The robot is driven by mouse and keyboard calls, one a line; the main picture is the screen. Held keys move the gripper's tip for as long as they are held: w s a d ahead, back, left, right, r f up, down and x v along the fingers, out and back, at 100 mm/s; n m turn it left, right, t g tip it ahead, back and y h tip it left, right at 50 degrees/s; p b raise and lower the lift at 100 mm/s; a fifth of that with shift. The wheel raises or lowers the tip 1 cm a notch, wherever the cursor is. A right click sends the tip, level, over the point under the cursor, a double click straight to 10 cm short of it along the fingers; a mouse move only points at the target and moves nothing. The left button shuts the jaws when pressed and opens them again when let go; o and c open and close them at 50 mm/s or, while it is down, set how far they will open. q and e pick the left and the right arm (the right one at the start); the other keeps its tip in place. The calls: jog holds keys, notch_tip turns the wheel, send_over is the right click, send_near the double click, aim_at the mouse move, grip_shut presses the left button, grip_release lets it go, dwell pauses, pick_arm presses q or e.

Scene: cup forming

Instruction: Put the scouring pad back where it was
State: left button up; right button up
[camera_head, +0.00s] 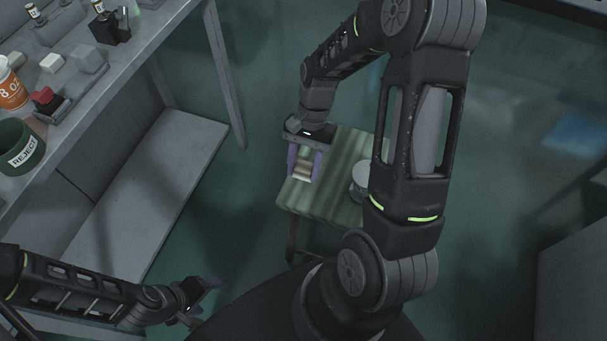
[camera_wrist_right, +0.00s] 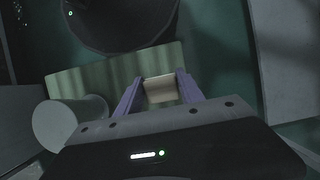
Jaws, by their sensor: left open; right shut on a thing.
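My right gripper (camera_head: 303,172) has its purple fingers shut on a small tan, block-like piece (camera_head: 303,166), which appears to be the scouring pad. It also shows between the fingers in the right wrist view (camera_wrist_right: 160,90). The gripper holds it over the small green-topped table (camera_head: 338,198), near the table's left side. I cannot tell whether the pad touches the tabletop. My left gripper (camera_head: 208,300) is open and empty, low at the bottom left, below the workbench.
A pale round container (camera_head: 361,177) stands on the green table, partly hidden by my right arm; it shows in the right wrist view (camera_wrist_right: 62,122). The grey workbench (camera_head: 120,62) at left bears a green REJECT bin (camera_head: 22,147), an orange-labelled bottle (camera_head: 11,88) and small blocks.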

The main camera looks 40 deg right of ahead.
aim_at(303, 176)
jog(key=shift+f+b, duration=0.3)
jog(key=shift+f, duration=1.55)
jog(key=shift+f, duration=0.1)
jog(key=o, duration=1.3)
jog(key=p+v, duration=0.1)
jog(key=v, duration=1.1)
